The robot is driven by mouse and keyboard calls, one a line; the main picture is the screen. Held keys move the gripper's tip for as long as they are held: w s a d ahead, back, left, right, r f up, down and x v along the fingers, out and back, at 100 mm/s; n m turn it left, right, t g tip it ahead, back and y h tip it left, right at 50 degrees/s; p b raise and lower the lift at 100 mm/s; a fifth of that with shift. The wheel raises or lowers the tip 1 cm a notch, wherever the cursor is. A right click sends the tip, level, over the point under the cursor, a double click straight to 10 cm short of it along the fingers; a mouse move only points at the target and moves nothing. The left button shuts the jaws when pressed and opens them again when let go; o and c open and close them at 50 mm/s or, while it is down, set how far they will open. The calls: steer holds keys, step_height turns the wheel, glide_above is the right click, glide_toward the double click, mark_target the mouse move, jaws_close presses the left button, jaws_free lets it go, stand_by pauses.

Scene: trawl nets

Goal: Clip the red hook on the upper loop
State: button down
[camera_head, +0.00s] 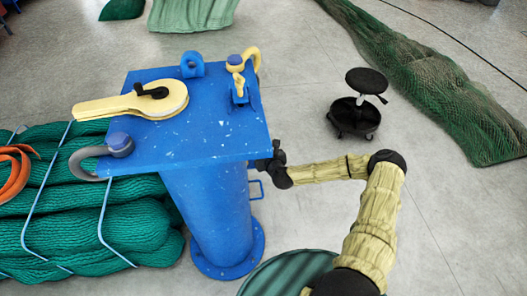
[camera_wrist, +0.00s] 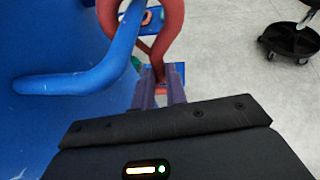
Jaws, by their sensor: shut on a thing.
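The red hook (camera_wrist: 172,35) shows at the top centre of the wrist view, partly cut off by the frame. My gripper (camera_wrist: 160,80) is shut on its lower part. A bent blue bar loop (camera_wrist: 80,80) on the blue surface runs just left of the hook. I cannot tell whether the hook is around this bar or beside it. In the head view my gripper (camera_head: 272,160) is at the right edge of the blue post's top plate, and the hook is hidden there. A blue loop (camera_head: 257,189) sticks out from the post's right side, below my gripper.
The blue post (camera_head: 210,215) carries a wide plate (camera_head: 225,135) with a yellow lever (camera_head: 130,103) and a yellow hook (camera_head: 237,70). Green nets (camera_head: 130,225) lie at left. A wheeled stool (camera_head: 355,115) stands behind my arm. A green ribbed object (camera_head: 285,275) is at the bottom.

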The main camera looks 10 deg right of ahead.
steer(key=shift+r, duration=0.1)
stand_by(0.3)
steer(key=c, duration=1.3)
jaws_free()
steer(key=shift+c, duration=0.2)
steer(key=shift+s, duration=0.1)
steer(key=b+v, duration=0.3)
steer(key=v, duration=1.4)
steer(key=shift+r+b, duration=0.15)
steer(key=shift+b, duration=0.25)
